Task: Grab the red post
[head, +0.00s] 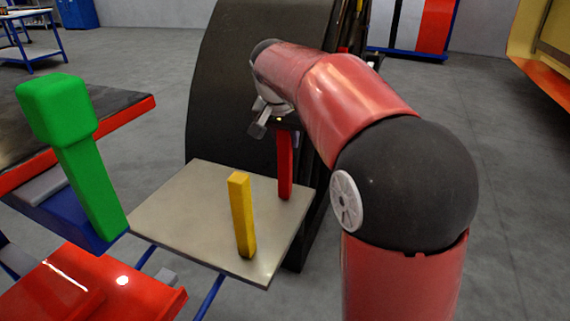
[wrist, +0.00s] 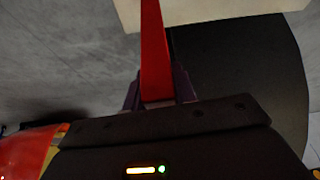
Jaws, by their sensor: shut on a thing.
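The red post (head: 285,165) stands upright near the back right edge of a pale square board (head: 192,205). My gripper (head: 284,124) is at the top of the red post, coming from above, and is shut on it. In the wrist view the red post (wrist: 154,50) runs up from between the fingers (wrist: 157,90). The post's top end is hidden by the gripper. A yellow post (head: 242,215) stands upright on the same board, in front and to the left, apart from the gripper.
A green post with a thick head (head: 75,150) leans at the left, beside a dark-topped table (head: 110,108). A red glossy part (head: 90,290) lies at the lower left. A large black curved body (head: 235,80) rises right behind the board. Open floor lies beyond.

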